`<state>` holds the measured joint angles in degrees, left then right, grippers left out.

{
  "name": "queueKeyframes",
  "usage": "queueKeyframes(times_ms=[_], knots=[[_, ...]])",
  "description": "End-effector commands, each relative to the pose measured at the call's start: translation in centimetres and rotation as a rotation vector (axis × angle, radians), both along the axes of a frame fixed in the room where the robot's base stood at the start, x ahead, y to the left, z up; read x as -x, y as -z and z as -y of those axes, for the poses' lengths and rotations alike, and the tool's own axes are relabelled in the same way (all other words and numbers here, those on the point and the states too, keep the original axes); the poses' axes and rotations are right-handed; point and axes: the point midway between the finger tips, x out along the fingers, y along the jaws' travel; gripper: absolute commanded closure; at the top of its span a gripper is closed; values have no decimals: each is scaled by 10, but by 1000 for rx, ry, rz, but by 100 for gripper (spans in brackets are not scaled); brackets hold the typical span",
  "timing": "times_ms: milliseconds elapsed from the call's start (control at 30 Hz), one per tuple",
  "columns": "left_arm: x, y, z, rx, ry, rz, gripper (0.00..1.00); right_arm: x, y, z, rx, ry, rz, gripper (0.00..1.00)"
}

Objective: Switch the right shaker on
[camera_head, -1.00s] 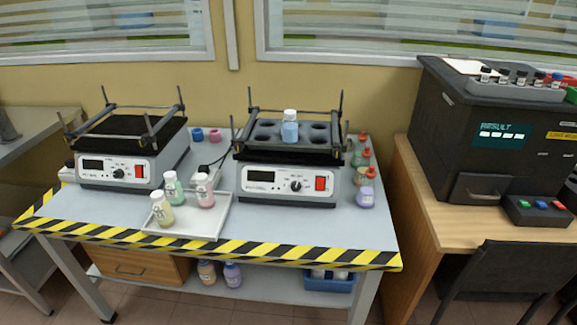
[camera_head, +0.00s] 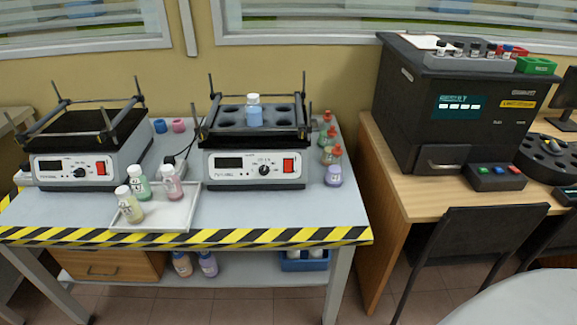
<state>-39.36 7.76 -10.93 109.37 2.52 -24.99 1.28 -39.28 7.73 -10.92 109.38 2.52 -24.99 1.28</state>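The right shaker (camera_head: 254,166) stands on the grey table (camera_head: 270,214) near its right side. Its front has a dark blank display (camera_head: 228,162), a round knob (camera_head: 264,170) and a red switch (camera_head: 288,167) at the right. A blue-filled bottle (camera_head: 254,112) with a white cap stands upright in its dark holed rack (camera_head: 232,121). The left shaker (camera_head: 72,169) has the same kind of front and an empty dark platform. Neither of my grippers is in view.
A white tray (camera_head: 180,216) with three bottles lies in front, between the shakers. Several small bottles (camera_head: 330,150) stand right of the right shaker. A black analyser (camera_head: 455,110) sits on a wooden desk (camera_head: 385,180) with a dark chair (camera_head: 470,235) before it.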

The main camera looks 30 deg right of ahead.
Motion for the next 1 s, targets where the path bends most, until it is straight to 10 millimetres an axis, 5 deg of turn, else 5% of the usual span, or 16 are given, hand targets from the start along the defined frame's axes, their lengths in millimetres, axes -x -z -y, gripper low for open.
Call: queueKeyframes(times_ms=[233,1000], knots=[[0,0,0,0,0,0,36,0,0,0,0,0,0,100],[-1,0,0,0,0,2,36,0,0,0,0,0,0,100]])
